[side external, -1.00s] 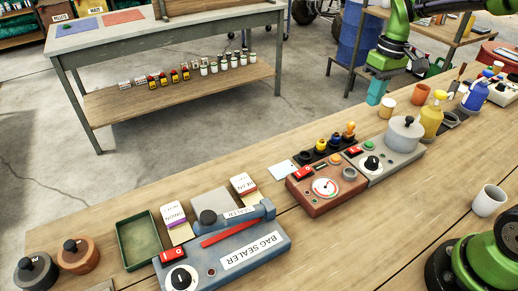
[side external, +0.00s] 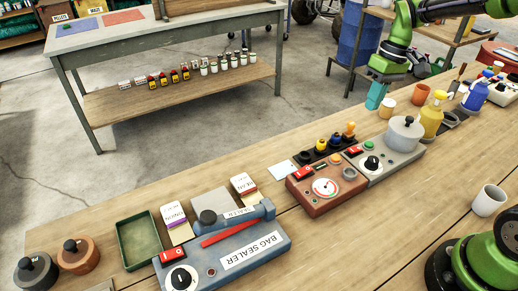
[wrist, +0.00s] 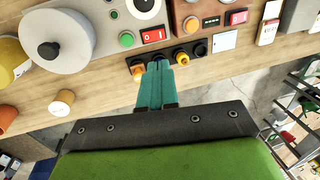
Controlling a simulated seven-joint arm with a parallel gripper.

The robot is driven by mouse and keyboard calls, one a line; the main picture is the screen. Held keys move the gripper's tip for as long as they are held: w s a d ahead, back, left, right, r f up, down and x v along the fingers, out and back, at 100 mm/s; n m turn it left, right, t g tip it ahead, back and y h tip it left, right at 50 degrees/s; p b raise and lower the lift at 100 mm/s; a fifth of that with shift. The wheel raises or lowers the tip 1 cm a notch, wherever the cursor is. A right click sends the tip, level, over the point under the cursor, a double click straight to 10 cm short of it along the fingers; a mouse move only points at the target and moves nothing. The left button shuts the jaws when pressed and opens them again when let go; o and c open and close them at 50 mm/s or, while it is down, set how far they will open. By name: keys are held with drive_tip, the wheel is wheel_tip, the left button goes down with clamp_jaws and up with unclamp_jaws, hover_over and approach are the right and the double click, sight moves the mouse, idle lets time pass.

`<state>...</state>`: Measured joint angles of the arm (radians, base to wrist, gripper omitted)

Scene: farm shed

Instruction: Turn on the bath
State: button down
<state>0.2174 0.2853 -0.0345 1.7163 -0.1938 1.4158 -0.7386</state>
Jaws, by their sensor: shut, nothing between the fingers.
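The likely bath is a grey box (side external: 393,163) with a lidded grey pot (side external: 405,134) on top. Its front holds a red rocker switch (side external: 354,151), a green button (side external: 368,146) and a black dial (side external: 371,163). In the wrist view, the red switch (wrist: 153,35) and green button (wrist: 127,39) lie just beyond my fingertips. My gripper (side external: 373,106) is shut and empty, with teal fingers pointing down, above the far side of the bench behind the box. In the wrist view, my gripper (wrist: 160,66) overlaps the row of stamps. It appears apart from the switch.
A black rack (side external: 325,150) of stamps stands behind the box. A red-brown gauge unit (side external: 325,193) with its own red switch (side external: 303,172) adjoins it. A blue bag sealer (side external: 225,250) is at left. Yellow bottle (side external: 432,115) and small cups (side external: 388,108) stand right of my gripper.

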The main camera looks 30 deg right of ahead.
sight(353, 150)
drive_tip(key=f, duration=0.4)
drive_tip(key=a+f, duration=0.1)
drive_tip(key=f, duration=0.3)
drive_tip(key=a+f, duration=0.1)
drive_tip(key=f, duration=0.3)
drive_tip(key=shift+a+f, duration=0.2)
drive_tip(key=shift+a, duration=0.05)
drive_tip(key=shift+a+f+h, duration=0.15)
drive_tip(key=shift+f+h, duration=0.05)
drive_tip(key=shift+h, duration=0.1)
drive_tip(key=shift+f, duration=0.2)
